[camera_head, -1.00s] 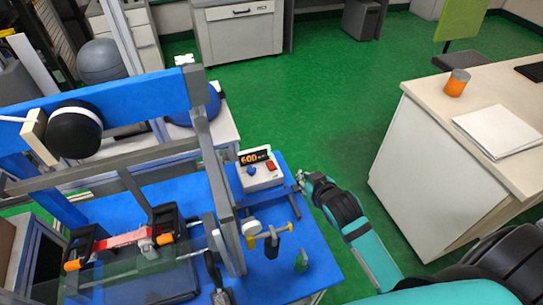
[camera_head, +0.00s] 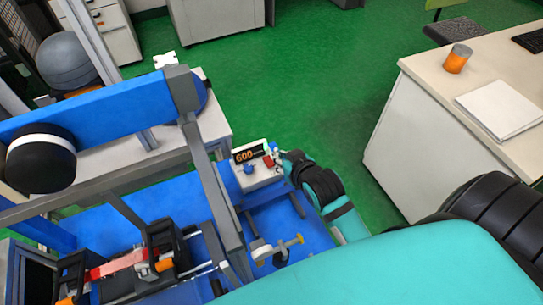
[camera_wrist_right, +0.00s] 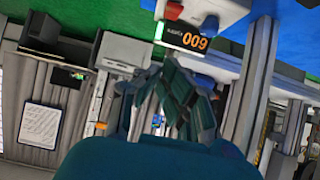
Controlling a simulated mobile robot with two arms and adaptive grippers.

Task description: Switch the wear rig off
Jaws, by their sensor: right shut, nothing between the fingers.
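The wear rig's blue frame (camera_head: 120,108) fills the left of the head view, with a black drum hanging from it. Its white control box (camera_head: 260,176) sits on the blue base, right of a grey post. The box has a lit display (camera_head: 248,154) reading 600, a blue knob (camera_head: 248,169) and a red switch (camera_head: 268,161). My right gripper (camera_head: 275,153) is shut and empty, its tips close beside the red switch; contact cannot be told. In the wrist view the right gripper (camera_wrist_right: 178,88) points toward the upside-down display (camera_wrist_right: 188,38). My left gripper is not in view.
A yellow-handled part (camera_head: 292,243) sits on the blue base below the box. A cream desk (camera_head: 425,130) with an orange cup (camera_head: 457,59) and papers (camera_head: 500,107) stands at the right. Green floor (camera_head: 320,80) lies open between.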

